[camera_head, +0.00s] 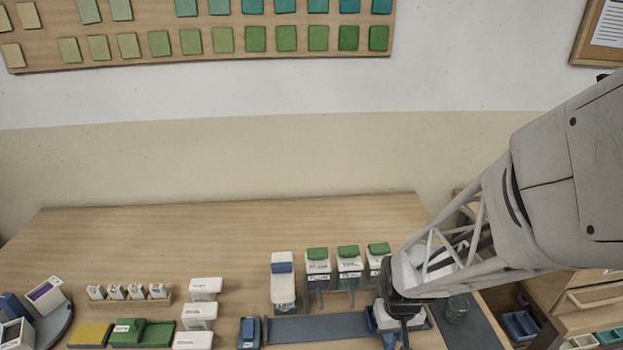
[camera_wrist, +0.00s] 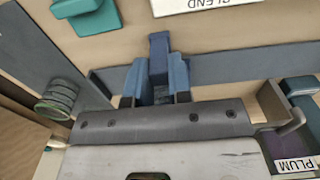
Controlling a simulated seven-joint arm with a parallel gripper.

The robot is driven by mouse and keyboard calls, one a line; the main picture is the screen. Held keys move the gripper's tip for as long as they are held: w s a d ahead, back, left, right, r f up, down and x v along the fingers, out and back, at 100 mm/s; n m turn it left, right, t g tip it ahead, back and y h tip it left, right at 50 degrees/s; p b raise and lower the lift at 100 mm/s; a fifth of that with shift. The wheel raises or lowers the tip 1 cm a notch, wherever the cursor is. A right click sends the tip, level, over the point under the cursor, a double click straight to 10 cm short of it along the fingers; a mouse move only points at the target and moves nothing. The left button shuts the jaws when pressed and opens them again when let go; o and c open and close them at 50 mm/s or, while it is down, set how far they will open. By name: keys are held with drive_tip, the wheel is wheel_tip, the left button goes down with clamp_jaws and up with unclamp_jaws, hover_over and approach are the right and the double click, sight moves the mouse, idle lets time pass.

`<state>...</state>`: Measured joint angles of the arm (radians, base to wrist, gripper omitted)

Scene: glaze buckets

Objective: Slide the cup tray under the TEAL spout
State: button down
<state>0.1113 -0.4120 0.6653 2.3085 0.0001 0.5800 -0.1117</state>
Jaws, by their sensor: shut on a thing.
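The cup tray is a small blue tray (camera_head: 427,322) at the right end of a dark flat track (camera_head: 318,328) in the head view. My gripper (camera_head: 402,325) is over it and hides most of it. In the wrist view my gripper (camera_wrist: 157,92) is shut on an upright blue part of the tray (camera_wrist: 158,50). The wrist view shows a label reading PLUM (camera_wrist: 296,163) at the right. I cannot tell which spout is teal.
A blue block (camera_head: 249,332) is at the track's left end. The track's middle is clear.

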drive_tip(key=shift+a, duration=2)
drive_tip(key=shift+a, duration=2)
drive_tip(key=c, duration=1.1)
unclamp_jaws()
drive_tip(key=shift+r, duration=3.5)
